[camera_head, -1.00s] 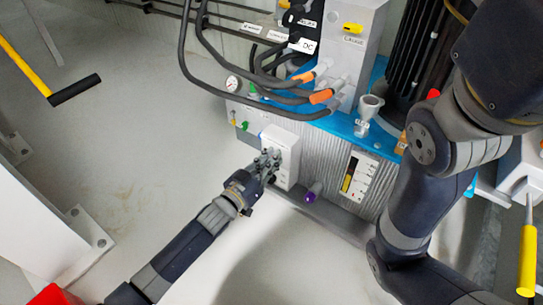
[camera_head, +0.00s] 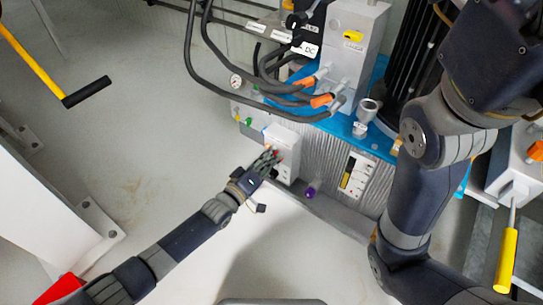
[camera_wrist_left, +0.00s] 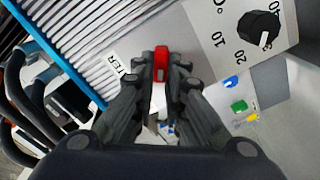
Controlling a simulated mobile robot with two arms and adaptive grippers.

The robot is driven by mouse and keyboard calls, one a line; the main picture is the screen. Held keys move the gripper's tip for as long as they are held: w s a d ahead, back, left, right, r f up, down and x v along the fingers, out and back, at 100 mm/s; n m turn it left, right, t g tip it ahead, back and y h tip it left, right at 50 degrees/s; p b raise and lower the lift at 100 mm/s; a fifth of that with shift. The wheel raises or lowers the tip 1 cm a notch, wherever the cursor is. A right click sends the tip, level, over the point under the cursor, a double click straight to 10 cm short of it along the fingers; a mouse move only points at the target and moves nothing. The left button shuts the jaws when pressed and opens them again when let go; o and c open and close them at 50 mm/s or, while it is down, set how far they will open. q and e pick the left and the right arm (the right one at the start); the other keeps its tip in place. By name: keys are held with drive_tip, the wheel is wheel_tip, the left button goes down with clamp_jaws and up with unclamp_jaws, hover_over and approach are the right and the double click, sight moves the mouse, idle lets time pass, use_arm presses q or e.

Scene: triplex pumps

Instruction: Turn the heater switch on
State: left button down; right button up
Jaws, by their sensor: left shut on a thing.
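The red heater switch (camera_wrist_left: 161,63) stands between the fingertips of my left gripper (camera_wrist_left: 160,82) in the left wrist view. The fingers lie along both sides of it and are shut on it. A partly covered label ending in "TER" is beside it. In the head view my left gripper (camera_head: 268,163) is at the front of the white heater box (camera_head: 287,139), low on the pump unit. A bit of red shows at its fingertips. Which way the switch is set cannot be told. My right arm fills the right side, and its gripper is out of view.
A black dial knob (camera_wrist_left: 260,30) with numbers is close to the switch. A purple-ended fitting (camera_head: 312,189) and a gauge panel (camera_head: 357,175) are right of the box. Black hoses (camera_head: 200,90) hang above.

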use_arm(q)
drive_tip(key=shift+a+n, duration=0.1)
drive_tip(key=shift+n, duration=0.5)
drive_tip(key=c, duration=1.6)
unclamp_jaws()
drive_tip(key=shift+c, duration=0.2)
drive_tip(key=v, duration=1.2)
